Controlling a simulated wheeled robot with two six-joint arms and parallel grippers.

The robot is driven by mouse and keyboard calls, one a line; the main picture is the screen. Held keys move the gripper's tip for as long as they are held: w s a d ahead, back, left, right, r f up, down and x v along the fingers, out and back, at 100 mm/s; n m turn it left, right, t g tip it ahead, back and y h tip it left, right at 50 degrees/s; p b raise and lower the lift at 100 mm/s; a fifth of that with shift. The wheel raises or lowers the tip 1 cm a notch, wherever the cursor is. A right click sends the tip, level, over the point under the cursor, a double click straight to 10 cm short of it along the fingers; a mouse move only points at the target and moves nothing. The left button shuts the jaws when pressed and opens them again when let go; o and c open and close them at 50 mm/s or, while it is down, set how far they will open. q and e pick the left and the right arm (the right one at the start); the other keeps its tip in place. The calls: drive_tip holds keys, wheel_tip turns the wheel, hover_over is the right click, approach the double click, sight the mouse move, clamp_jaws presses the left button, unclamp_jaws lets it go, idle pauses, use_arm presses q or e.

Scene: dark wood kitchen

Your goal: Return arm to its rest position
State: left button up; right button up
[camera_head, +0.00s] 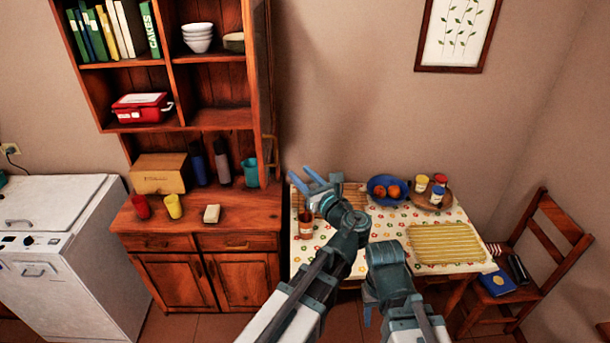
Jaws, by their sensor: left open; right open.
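My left gripper (303,178) is open and empty, with its blue fingers spread over the left part of the dining table (381,228). A bottle (305,225) with brown contents and a pale label stands just below it in the picture, apart from the fingers as far as I can tell. My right gripper (369,312) points down at the table's front edge. Its jaws are open, with one blue finger showing and the rest hidden behind its own wrist. I see nothing held in it.
A yellow striped placemat (446,244) lies at right on the table. Behind it are a blue bowl (381,199) of fruit and a round tray (446,202) with jars. A wooden chair (560,240) stands at right, a hutch (204,220) at left.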

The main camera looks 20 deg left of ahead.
use_arm(q)
drive_tip(key=s+a+f+n+g+h, duration=0.2)
drive_tip(key=s+f+n+g+h, duration=0.3)
drive_tip(key=f+n, duration=0.5)
drive_tip(key=s+a+f+n+g+h, duration=0.25)
drive_tip(key=s+f+n+g, duration=0.35)
drive_tip(key=f+n, duration=0.45)
drive_tip(key=s+d+f+n+g+h+b, duration=0.1)
drive_tip(key=s+d+f+h+b, duration=0.1)
drive_tip(key=s+d+f+b, duration=0.3)
drive_tip(key=s+d+f+n+g+h+b, duration=0.1)
drive_tip(key=s+d+f+b, duration=0.5)
drive_tip(key=d, duration=0.6)
wheel_tip(320, 180, down, 4)
drive_tip(key=shift+r+h+b, duration=0.2)
drive_tip(key=shift+h+b, duration=0.35)
drive_tip(key=shift+b, duration=0.55)
drive_tip(key=shift+n, duration=0.25)
